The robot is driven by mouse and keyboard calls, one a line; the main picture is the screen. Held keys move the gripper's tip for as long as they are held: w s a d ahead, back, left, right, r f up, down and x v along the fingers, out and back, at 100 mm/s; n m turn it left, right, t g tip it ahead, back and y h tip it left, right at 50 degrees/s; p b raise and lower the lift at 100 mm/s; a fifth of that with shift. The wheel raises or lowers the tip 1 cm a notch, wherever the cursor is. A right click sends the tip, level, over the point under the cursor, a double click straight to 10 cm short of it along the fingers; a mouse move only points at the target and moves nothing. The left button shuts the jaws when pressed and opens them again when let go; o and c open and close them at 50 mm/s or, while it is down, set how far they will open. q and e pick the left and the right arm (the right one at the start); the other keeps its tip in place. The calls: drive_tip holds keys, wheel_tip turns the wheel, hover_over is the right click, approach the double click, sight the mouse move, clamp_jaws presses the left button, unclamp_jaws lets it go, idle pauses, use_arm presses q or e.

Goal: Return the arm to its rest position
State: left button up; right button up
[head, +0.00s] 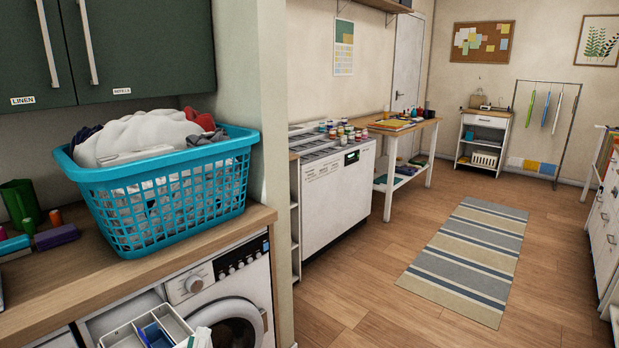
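No arm or gripper shows clearly in the head view. At most a small piece of my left gripper may show at the left or bottom edge; I cannot make out its fingers, or whether it holds anything. My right gripper is out of view. At the bottom left, a white drawer with blue inside (152,335) stands pulled out beside the washing machine's dial. A small white piece (201,338) sits at its front end, cut off by the picture edge.
A teal laundry basket (165,205) full of clothes stands on the wooden counter (120,285) above the washing machine (235,300). A green cup (20,201) and small items lie to its left. Striped rug (468,258) and open floor are on the right.

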use_arm(q)
drive_tip(key=s+d+f+m+g+h+p, duration=0.1)
drive_tip(key=s+d+f+m+g+h, duration=0.15)
drive_tip(key=f+m, duration=0.45)
drive_tip(key=s+d+f+m+g+h+p, duration=0.15)
drive_tip(key=s+f+m+g, duration=0.25)
drive_tip(key=f, duration=0.5)
drive_tip(key=s+a+f+m+g, duration=0.2)
drive_tip(key=s+f, duration=0.3)
drive_tip(key=f, duration=0.1)
drive_tip(key=s+a+f+m+g+y, duration=0.1)
drive_tip(key=s+f+m+g, duration=0.2)
drive_tip(key=s+f, duration=0.2)
drive_tip(key=shift+a+f, duration=0.35)
drive_tip(key=shift+f, duration=0.45)
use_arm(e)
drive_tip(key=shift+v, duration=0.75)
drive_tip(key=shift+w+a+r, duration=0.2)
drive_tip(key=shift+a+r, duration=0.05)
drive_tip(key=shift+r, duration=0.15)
